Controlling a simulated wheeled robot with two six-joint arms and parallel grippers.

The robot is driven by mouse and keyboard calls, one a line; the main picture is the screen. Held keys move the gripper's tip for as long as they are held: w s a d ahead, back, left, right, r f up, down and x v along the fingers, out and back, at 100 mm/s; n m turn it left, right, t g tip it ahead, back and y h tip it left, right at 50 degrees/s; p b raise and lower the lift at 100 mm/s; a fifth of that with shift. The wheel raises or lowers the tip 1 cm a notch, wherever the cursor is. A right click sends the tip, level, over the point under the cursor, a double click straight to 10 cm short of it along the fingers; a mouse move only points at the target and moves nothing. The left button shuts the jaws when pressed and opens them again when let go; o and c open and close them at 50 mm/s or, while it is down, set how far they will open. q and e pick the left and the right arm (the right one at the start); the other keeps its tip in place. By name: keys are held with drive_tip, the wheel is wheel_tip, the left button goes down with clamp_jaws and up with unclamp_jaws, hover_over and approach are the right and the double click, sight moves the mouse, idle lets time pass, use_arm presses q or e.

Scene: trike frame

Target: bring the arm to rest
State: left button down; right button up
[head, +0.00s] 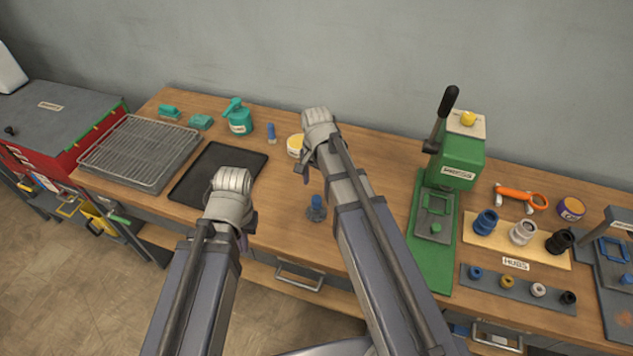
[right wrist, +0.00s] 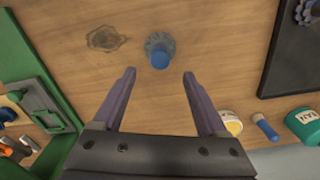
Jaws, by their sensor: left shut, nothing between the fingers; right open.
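My left arm comes in from the lower left in the head view, its wrist over the front of the bench. My left gripper (head: 243,242) is mostly hidden below its wrist; it is shut and empty. My right arm reaches over the middle of the bench. My right gripper (right wrist: 159,76) is open and empty in the right wrist view, its two purple fingers wide apart. A blue peg with a grey toothed base (right wrist: 160,50) stands on the wood just beyond and between the fingertips, apart from them. The peg also shows in the head view (head: 316,208), left of my right forearm.
A black tray (head: 190,195) and wire rack (head: 95,155) lie left. A green press (head: 462,160) stands right, beside hubs on a board (head: 480,236). A teal can (head: 240,124) and cream tub (head: 294,145) stand at the back. Bare wood surrounds the peg.

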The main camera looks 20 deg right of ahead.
drive_tip(key=s+a+f+n+h+b, duration=0.1)
drive_tip(key=s+a+n, duration=0.9)
drive_tip(key=s+n, duration=0.3)
drive_tip(key=shift+s+a+f+n+b, duration=0.3)
drive_tip(key=shift+s+f+b, duration=0.1)
drive_tip(key=shift+s, duration=0.25)
